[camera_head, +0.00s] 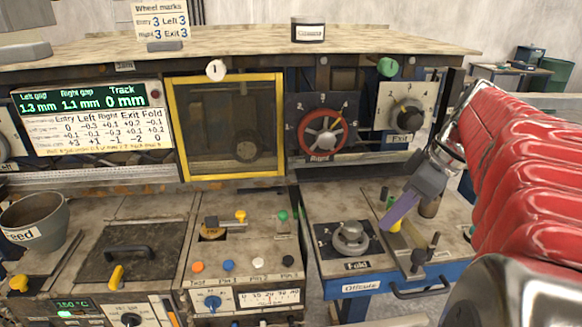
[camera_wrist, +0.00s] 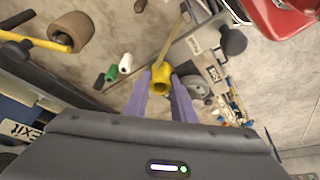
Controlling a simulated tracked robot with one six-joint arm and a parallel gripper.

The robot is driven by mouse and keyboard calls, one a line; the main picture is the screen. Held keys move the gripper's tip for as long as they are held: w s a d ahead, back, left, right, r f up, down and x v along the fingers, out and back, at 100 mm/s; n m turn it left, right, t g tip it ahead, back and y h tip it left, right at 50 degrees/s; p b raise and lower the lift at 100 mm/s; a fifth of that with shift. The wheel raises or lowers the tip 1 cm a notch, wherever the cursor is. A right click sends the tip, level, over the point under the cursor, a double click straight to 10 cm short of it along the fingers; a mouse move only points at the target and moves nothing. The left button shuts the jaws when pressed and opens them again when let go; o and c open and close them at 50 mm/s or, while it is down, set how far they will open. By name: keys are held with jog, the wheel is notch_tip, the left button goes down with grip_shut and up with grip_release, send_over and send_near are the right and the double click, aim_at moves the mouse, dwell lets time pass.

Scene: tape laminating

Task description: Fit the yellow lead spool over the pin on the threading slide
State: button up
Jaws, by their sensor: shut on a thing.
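The yellow lead spool (camera_wrist: 160,79) is between the purple fingertips of my gripper (camera_wrist: 160,90) in the wrist view. A tan strip (camera_wrist: 172,36) runs up from it. In the head view my gripper (camera_head: 397,213) points down and left over the right-hand bench, with the yellow spool (camera_head: 395,227) at its tip, just above or at the bench top. A metal slide (camera_wrist: 192,45) with a dark knob (camera_wrist: 233,41) lies right of the spool in the wrist view. I cannot make out its pin, nor whether the spool touches it.
A green spool (camera_wrist: 111,73) and a white spool (camera_wrist: 125,64) stand left of my gripper in the wrist view. A brown roller (camera_wrist: 71,31) is farther left. In the head view the Fold dial (camera_head: 350,238) is left of my gripper, and a blue-edged Offcuts drawer (camera_head: 362,287) is below.

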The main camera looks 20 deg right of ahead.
dwell(0.3)
jog(key=o, duration=1.1)
jog(key=shift+r, duration=0.1)
jog(key=v, duration=1.3)
jog(key=shift+s+r, duration=0.15)
jog(key=shift+s, duration=0.05)
